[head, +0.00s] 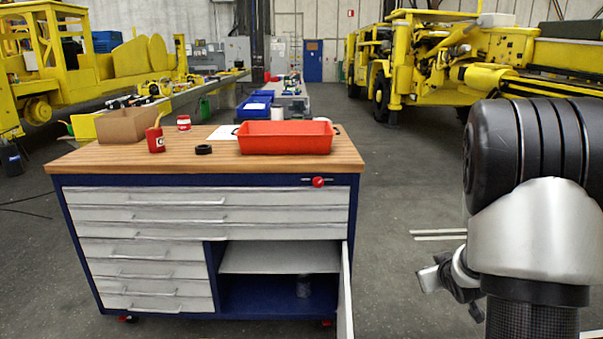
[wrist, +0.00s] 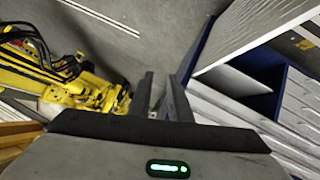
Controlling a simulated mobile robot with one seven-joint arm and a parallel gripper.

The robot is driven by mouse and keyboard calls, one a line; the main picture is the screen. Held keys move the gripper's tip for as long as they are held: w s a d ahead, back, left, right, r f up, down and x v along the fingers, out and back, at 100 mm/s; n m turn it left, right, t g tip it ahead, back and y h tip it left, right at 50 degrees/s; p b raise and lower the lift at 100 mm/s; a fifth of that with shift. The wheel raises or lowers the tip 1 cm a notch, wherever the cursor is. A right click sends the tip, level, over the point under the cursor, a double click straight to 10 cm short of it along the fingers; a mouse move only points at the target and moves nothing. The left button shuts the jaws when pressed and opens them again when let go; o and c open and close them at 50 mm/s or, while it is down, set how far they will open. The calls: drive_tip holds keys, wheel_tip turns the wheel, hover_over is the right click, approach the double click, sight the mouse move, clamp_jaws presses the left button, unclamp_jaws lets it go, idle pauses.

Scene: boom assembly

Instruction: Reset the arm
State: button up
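My arm (head: 540,230) is folded at the right edge of the head view, with a black ribbed joint above a silver link. A silver and dark end part of the arm shows low beside it, left of the link; its fingers are not clear there. In the wrist view my gripper (wrist: 162,80) shows two dark fingers standing apart, with grey floor visible between them. The gripper is open and I see nothing held in it.
A workbench (head: 200,181) stands left of my arm, its right cabinet door (head: 346,295) open. A red tray (head: 286,138), cardboard box (head: 127,126), red can (head: 155,140) and black ring (head: 203,149) are on top. Yellow machines (head: 430,70) stand behind. Floor between bench and arm is clear.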

drive_tip(key=s+a+r+m+g, duration=0.2)
drive_tip(key=s+a+r, duration=0.7)
drive_tip(key=s+r, duration=0.3)
drive_tip(key=s+a+r+g+y, duration=0.15)
drive_tip(key=s+a, duration=0.35)
drive_tip(key=s, duration=0.5)
drive_tip(key=s+a+r+g+y, duration=0.1)
drive_tip(key=s+a+r, duration=0.2)
drive_tip(key=s+a, duration=0.45)
wheel_tip(320, 180, up, 19)
drive_tip(key=s+d+p, duration=0.1)
drive_tip(key=p, duration=1.8)
drive_tip(key=shift+s+d, duration=0.3)
drive_tip(key=shift+s, duration=0.05)
drive_tip(key=shift+r+g, duration=0.1)
drive_tip(key=shift+g, duration=0.15)
